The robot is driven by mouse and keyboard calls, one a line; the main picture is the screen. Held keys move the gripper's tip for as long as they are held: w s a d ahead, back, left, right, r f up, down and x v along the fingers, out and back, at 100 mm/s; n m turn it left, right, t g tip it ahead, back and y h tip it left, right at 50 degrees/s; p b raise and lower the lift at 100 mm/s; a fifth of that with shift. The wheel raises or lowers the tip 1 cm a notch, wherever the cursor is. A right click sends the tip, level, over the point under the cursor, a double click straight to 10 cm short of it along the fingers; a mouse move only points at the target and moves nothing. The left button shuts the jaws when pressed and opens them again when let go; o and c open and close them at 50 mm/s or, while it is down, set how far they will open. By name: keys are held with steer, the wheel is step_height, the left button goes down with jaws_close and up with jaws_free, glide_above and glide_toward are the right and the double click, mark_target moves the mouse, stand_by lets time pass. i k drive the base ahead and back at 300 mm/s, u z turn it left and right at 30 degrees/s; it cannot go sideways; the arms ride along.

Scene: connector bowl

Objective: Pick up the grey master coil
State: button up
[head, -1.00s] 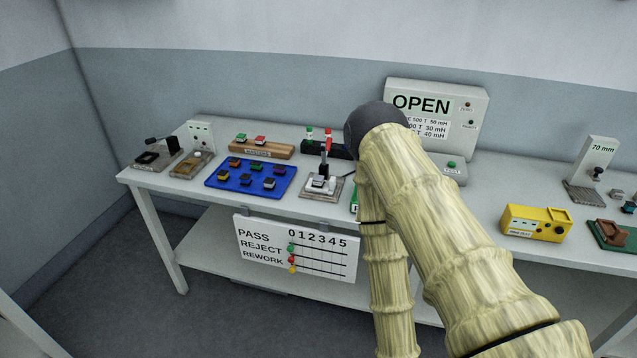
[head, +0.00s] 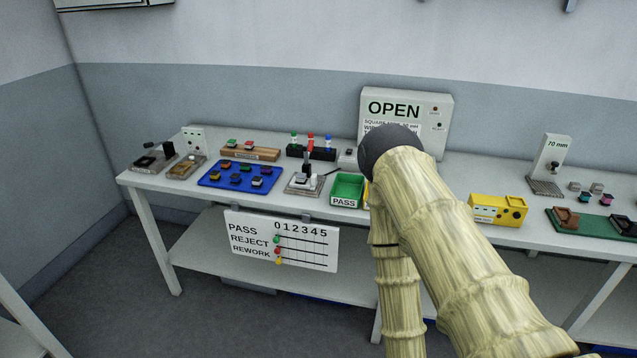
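Several small square coils lie on the bench, and I cannot tell for certain which is the grey master coil. A wooden rack (head: 250,154) at the back left holds a green-topped and a red-topped block. A small grey block sits in the lever fixture (head: 303,184) in front of the coloured handles. More small pieces, one of them a greyish block (head: 575,186), lie at the far right. My arm rises in front of the bench, ending in a dark rounded joint. My gripper is not in view.
A blue tray (head: 211,182) holds several coils. A green PASS bin (head: 347,189) stands right of the fixture. The OPEN display (head: 441,115) is behind my arm. A yellow meter (head: 512,211), a 70 mm stand (head: 550,160) and a green board (head: 565,225) are to the right.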

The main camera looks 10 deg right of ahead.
mark_target(301, 178)
steer(key=z, duration=0.95)
steer(key=i, duration=0.8)
steer(key=u, duration=1.7)
